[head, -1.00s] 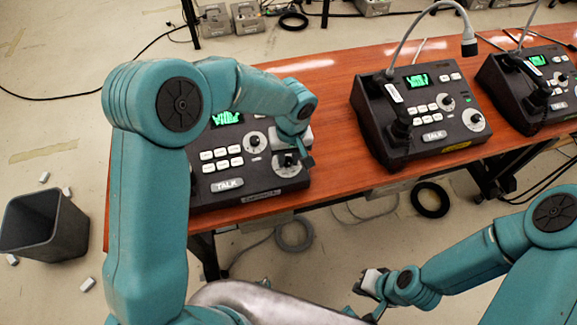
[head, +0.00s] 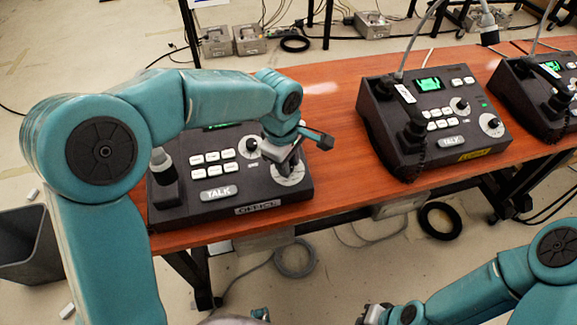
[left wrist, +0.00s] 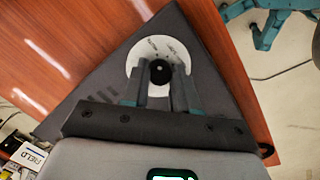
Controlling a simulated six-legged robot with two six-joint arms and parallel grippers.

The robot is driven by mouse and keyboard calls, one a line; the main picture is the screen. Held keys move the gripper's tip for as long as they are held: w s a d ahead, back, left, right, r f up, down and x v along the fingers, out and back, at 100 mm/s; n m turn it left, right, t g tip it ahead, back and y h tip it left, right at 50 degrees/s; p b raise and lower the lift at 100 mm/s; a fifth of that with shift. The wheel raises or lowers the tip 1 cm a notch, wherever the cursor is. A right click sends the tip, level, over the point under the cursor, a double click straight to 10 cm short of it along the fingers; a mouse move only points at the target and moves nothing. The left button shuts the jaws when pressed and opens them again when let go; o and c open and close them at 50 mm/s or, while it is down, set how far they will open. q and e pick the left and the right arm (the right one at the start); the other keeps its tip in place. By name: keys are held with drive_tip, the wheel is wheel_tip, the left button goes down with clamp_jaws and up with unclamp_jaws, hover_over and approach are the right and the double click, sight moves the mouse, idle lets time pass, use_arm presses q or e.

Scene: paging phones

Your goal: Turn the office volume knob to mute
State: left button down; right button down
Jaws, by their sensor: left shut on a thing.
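The office paging phone (head: 225,212) is a dark console with an "OFFICE" label, white buttons and a TALK key, at the left of the wooden table in the head view. Its volume knob (left wrist: 161,71) is black on a white round dial (left wrist: 147,53) in the left wrist view. My left gripper (left wrist: 160,80) is shut on this knob, a finger on each side. In the head view, my left gripper (head: 287,165) is over the dial and hides most of the knob. My right gripper (head: 372,315) is low near the bottom edge, away from the table; its jaws are unclear.
A second paging phone (head: 436,125) stands right of the office one, and a third (head: 540,95) at the far right. Bare table (head: 335,150) lies between the first two. A grey bin (head: 25,245) stands on the floor at left.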

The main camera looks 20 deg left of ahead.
use_arm(q)
drive_tip(key=shift+a+n, duration=0.15)
drive_tip(key=shift+n, duration=0.25)
drive_tip(key=c, duration=0.9)
unclamp_jaws()
drive_tip(key=shift+o, duration=0.2)
wheel_tip(320, 180, up, 16)
drive_tip(key=s+p, duration=0.2)
drive_tip(key=shift+a, duration=0.45)
drive_tip(key=shift+s, duration=0.15)
